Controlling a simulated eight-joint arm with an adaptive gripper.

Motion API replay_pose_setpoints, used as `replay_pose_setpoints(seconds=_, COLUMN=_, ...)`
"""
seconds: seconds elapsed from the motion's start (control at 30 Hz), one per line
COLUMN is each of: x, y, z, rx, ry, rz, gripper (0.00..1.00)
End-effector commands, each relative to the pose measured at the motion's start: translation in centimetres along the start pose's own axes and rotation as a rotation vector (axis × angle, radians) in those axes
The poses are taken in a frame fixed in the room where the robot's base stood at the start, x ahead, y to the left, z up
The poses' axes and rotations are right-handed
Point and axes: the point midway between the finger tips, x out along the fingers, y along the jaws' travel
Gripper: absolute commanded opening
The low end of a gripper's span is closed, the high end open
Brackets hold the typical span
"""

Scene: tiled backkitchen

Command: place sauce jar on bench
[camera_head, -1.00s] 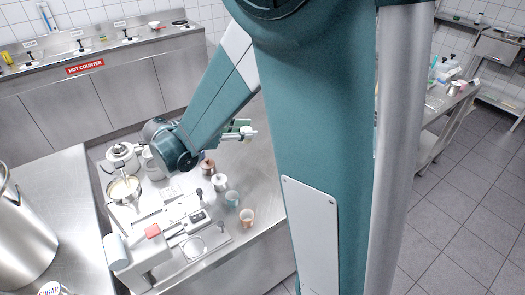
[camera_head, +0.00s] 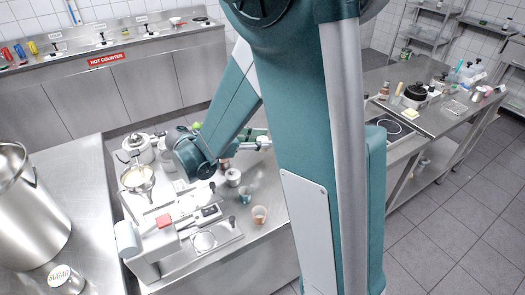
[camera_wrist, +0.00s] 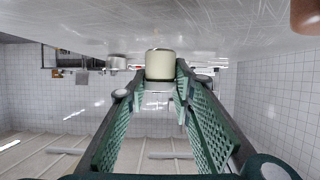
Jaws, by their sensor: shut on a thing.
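My gripper (camera_wrist: 160,72) is shut on the sauce jar (camera_wrist: 159,65), a short cream-coloured cylinder held between the fingertips in the wrist view. In the head view my gripper (camera_head: 258,142) is small and partly behind my arm, over the far part of the middle steel bench (camera_head: 250,258). The jar is too small there to make out clearly. In the wrist view a steel surface (camera_wrist: 220,25) fills the top, close to the jar. I cannot tell whether the jar touches it.
Another bench with a hob (camera_head: 391,127) is at right. My arm hides the centre.

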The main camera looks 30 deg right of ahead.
Motion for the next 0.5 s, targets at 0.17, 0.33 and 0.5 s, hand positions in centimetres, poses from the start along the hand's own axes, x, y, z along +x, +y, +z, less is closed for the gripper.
replay_pose_setpoints(seconds=0.17, x=0.1, y=0.0, z=0.1, rx=0.000, ry=0.000, rz=0.000, gripper=0.09)
replay_pose_setpoints(seconds=0.33, x=0.1, y=0.0, z=0.2, rx=0.000, ry=0.000, rz=0.000, gripper=0.09)
replay_pose_setpoints(seconds=0.5, x=0.5, y=-0.1, z=1.1, rx=0.000, ry=0.000, rz=0.000, gripper=0.09)
